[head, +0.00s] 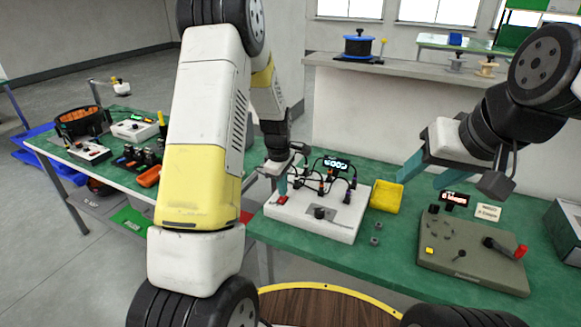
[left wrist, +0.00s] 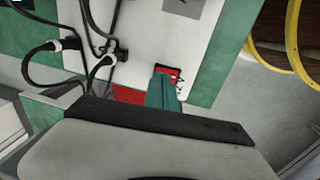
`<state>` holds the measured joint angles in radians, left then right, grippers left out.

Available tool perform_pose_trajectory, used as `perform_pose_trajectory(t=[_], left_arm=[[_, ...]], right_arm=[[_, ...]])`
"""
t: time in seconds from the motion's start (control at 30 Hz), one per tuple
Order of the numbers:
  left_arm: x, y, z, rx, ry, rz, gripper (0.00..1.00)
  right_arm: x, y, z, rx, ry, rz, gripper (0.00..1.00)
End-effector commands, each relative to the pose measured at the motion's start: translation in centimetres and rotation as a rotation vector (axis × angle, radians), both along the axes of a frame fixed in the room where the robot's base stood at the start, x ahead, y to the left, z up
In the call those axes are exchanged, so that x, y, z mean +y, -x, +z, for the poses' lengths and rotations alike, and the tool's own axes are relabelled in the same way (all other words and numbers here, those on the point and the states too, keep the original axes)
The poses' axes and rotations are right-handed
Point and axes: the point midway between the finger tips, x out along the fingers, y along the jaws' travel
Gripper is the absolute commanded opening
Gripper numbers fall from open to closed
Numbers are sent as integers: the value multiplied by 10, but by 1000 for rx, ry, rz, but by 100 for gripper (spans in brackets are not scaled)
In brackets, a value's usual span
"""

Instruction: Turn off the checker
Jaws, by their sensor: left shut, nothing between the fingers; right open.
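The checker is a white box (head: 312,222) on the green table, with a lit display (head: 337,164), black cables and a dark knob. A red switch (head: 282,200) sits at its left corner and also shows in the left wrist view (left wrist: 170,71). My left gripper (head: 282,183) is shut and empty, its teal fingertips pointing down right at the red switch. In the left wrist view the fingertips (left wrist: 163,84) partly cover the switch; I cannot tell if they touch it. My right gripper (head: 425,170) is open and empty, above the table to the right of the checker.
A yellow block (head: 386,196) stands right of the checker. A grey-green panel (head: 470,262) with a red-tipped lever (head: 520,251) and small display lies further right. Several devices and an orange-lined bin (head: 83,121) fill the table's left part.

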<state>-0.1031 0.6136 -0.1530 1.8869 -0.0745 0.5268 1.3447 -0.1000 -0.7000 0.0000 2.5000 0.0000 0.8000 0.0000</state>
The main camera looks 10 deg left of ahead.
Motion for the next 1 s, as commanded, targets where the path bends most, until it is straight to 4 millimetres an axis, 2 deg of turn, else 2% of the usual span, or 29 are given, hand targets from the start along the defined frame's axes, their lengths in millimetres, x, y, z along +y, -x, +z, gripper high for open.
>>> perform_pose_trajectory(t=[0.13,0.5,0.6,1.0], left_arm=[[0,-1,-11,1,-1,1,0],[0,-2,-13,0,-1,0,0],[-2,-5,-21,2,-1,-2,0],[0,3,-22,8,0,0,0]], right_arm=[[0,0,0,0,0,0,51],[0,0,0,0,0,0,51],[0,0,0,0,0,0,51],[0,0,0,0,0,0,51]])
